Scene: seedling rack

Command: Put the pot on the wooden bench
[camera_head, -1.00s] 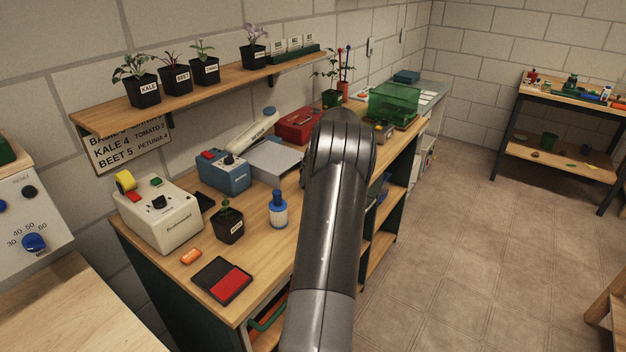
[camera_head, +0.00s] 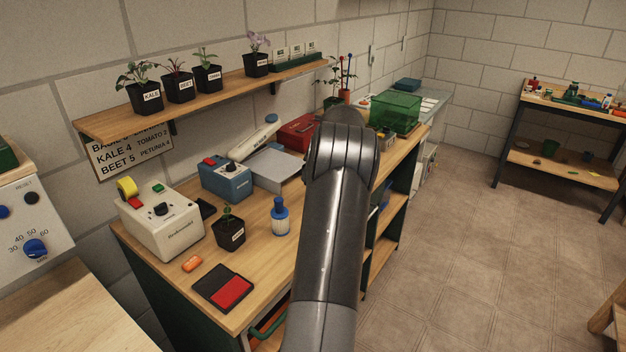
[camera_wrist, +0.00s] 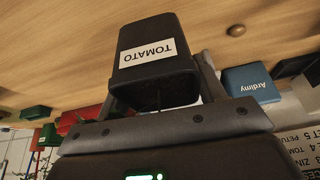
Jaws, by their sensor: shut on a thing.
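A black square pot with a white TOMATO label (camera_wrist: 148,62) is in my gripper (camera_wrist: 160,85) in the wrist view, which shows the scene upside down. The fingers are shut on its sides. The wooden bench (camera_head: 262,262) runs along the wall in the head view. A light wooden surface (camera_wrist: 65,40) lies beyond the pot's base in the wrist view; I cannot tell whether they touch. In the head view my arm hides the gripper and the held pot.
On the bench are a cream device (camera_head: 160,222), a blue device (camera_head: 226,178), a small potted seedling (camera_head: 230,236), a blue-capped bottle (camera_head: 280,218), a red ink pad (camera_head: 224,288) and a green bin (camera_head: 395,112). A shelf (camera_head: 210,92) with several pots hangs above.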

